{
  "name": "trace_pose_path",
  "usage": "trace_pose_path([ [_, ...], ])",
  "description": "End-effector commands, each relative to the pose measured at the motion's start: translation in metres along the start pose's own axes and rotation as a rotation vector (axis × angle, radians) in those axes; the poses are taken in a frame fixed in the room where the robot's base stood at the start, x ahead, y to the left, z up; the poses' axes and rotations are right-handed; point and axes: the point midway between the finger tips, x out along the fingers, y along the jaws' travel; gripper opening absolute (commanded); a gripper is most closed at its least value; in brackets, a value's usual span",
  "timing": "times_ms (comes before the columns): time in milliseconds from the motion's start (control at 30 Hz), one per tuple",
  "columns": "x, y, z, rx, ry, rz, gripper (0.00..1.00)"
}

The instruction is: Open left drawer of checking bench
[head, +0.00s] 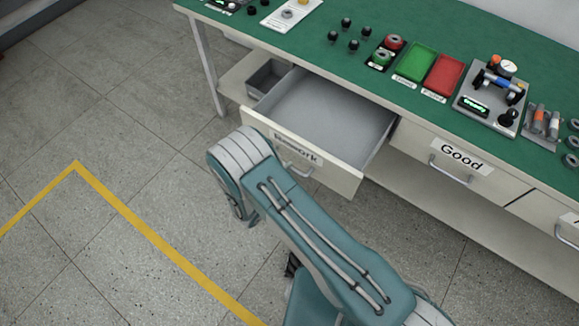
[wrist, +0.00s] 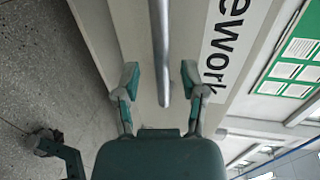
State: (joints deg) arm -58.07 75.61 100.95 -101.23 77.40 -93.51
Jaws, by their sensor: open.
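The checking bench (head: 440,50) has a green top and pale drawers below it. Its left drawer (head: 345,178), labelled "Rework", stands pulled well out, and its grey inside looks empty. The drawer's bar handle (head: 298,172) is partly covered by my arm in the head view. In the wrist view the handle (wrist: 160,45) runs down between the two fingers of my gripper (wrist: 160,78). The fingers are open, with a gap on both sides of the bar. My gripper is hidden behind my arm in the head view.
The "Good" drawer (head: 425,150) to the right is shut. A grey bin (head: 268,77) sits on the lower shelf beside the open drawer. Green and red trays (head: 443,76) and small parts stand on the bench top. The floor with a yellow line (head: 140,226) is clear.

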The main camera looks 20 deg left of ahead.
Motion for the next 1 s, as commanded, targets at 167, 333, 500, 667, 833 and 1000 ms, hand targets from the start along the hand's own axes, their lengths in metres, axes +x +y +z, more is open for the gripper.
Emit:
trace_pose_path([
  [167, -0.040, 0.001, 0.003, -0.002, -0.007, -0.001, 0.54],
  [333, -0.073, 0.002, 0.002, -0.004, -0.006, 0.000, 0.54],
  [500, -0.094, 0.002, 0.002, -0.002, -0.003, 0.001, 0.54],
  [667, -0.099, 0.002, 0.002, -0.003, -0.001, 0.001, 0.54],
  [833, -0.099, 0.002, 0.002, -0.003, -0.001, 0.001, 0.54],
  [1000, -0.099, 0.002, 0.002, -0.003, -0.001, 0.001, 0.54],
])
